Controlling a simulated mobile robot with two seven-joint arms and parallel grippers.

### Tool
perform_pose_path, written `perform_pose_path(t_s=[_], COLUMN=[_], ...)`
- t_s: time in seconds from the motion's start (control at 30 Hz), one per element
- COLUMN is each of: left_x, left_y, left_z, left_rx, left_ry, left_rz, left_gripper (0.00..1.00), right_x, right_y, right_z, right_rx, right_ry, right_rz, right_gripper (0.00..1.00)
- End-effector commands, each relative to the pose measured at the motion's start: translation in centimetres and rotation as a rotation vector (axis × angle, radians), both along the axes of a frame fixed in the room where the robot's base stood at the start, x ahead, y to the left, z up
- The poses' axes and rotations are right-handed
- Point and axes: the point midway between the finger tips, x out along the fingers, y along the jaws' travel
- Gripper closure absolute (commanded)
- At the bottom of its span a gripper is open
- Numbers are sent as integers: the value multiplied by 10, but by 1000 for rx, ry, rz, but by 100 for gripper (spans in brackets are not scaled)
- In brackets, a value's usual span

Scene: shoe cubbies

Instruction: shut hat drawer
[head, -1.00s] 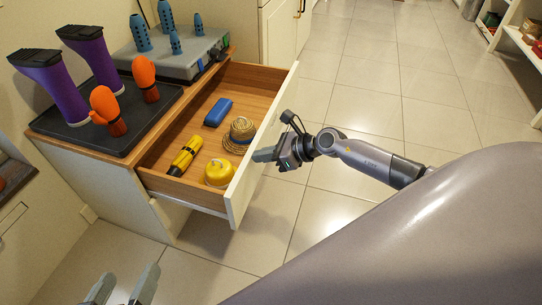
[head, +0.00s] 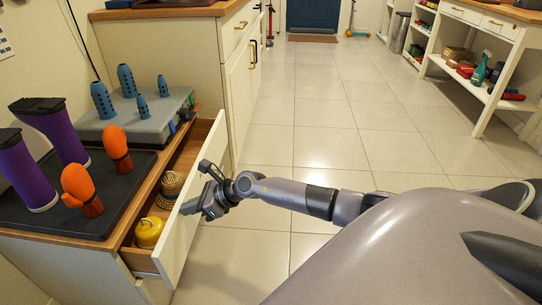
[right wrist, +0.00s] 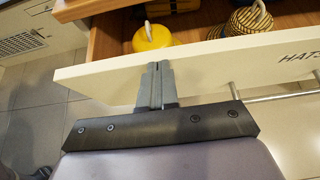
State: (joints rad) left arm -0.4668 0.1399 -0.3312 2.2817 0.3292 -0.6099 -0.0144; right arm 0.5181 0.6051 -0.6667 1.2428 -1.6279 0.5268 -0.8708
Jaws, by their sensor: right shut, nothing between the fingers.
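The hat drawer (head: 183,232) is partly open, with its pale front standing out from the cabinet. In the right wrist view its front (right wrist: 210,58) carries dark lettering that reads "HATS". Inside are a yellow hat (head: 149,232), also in the right wrist view (right wrist: 151,38), and a straw hat with a dark band (head: 171,184). My right gripper (head: 190,207) is shut and empty, its fingertips (right wrist: 157,68) at the outer face of the drawer front, seemingly touching it near the top edge. My left gripper is not in view.
Purple boots (head: 55,135) and orange mittens (head: 82,190) stand on a black tray (head: 100,222) on the cabinet top. A grey box (head: 150,127) with blue pegs stands behind. Open tiled floor (head: 330,130) lies to the right. Shelves (head: 455,75) stand at the far right.

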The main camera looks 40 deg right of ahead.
Motion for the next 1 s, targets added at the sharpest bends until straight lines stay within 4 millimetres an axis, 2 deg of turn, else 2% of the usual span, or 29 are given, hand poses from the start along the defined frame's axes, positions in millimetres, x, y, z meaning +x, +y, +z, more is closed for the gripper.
perform_pose_path(t_s=[0.2,0.4,1.0], left_x=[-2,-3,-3], left_y=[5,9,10], left_z=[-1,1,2], left_rx=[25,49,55], left_ry=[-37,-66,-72], left_rz=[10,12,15], left_gripper=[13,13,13], right_x=[27,40,43], right_y=[23,34,36], right_z=[-1,-1,-1], right_rx=[0,-1,-1], right_ry=[-1,-1,1], right_rz=[1,0,0], right_gripper=[100,100,100])
